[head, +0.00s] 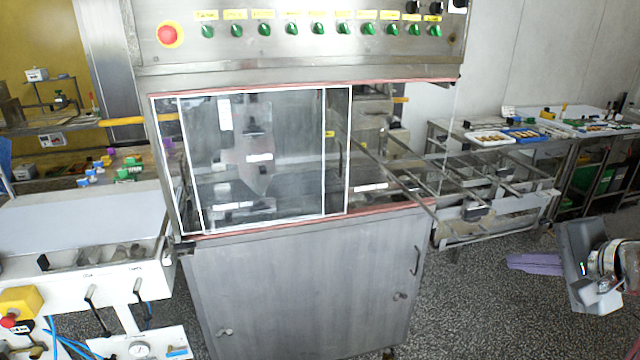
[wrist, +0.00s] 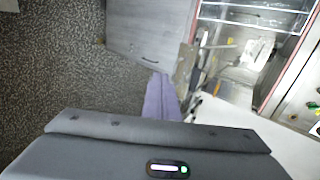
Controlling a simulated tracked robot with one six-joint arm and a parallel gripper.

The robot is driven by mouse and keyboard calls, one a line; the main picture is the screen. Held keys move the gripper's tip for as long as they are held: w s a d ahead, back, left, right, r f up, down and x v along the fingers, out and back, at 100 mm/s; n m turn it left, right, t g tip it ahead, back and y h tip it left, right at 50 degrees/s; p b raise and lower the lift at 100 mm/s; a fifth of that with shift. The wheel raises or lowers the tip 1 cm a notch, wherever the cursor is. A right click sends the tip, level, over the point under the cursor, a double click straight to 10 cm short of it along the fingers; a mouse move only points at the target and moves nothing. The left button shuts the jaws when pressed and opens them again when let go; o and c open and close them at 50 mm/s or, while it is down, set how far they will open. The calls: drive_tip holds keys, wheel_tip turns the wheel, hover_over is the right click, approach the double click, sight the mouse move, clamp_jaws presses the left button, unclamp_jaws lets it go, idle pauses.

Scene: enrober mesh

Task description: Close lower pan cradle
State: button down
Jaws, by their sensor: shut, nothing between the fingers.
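The enrober is a steel machine with a clear framed window (head: 260,160) over a grey cabinet (head: 310,290). A frame of metal rails (head: 400,180) juts out from its right side. Below the rails is a lower metal frame (head: 490,218), which may be the lower pan cradle; I cannot tell for certain how far out it sits. My gripper (head: 513,262) has purple fingers, shut and empty, over the floor right of the cabinet and apart from the frame. In the wrist view the fingers (wrist: 158,78) point toward the cabinet (wrist: 150,30) and its handle.
A row of green knobs (head: 317,28) and a red button (head: 169,34) are on top. A white unit (head: 80,240) with levers stands at left. A bench with trays (head: 488,138) is at back right. Speckled floor (head: 480,320) is clear at front right.

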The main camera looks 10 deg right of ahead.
drive_tip(key=shift+s+d+r, duration=0.15)
drive_tip(key=w+r+x, duration=0.2)
drive_tip(key=x, duration=1)
drive_tip(key=shift+w, duration=0.25)
idle(0.3)
drive_tip(key=shift+w, duration=0.1)
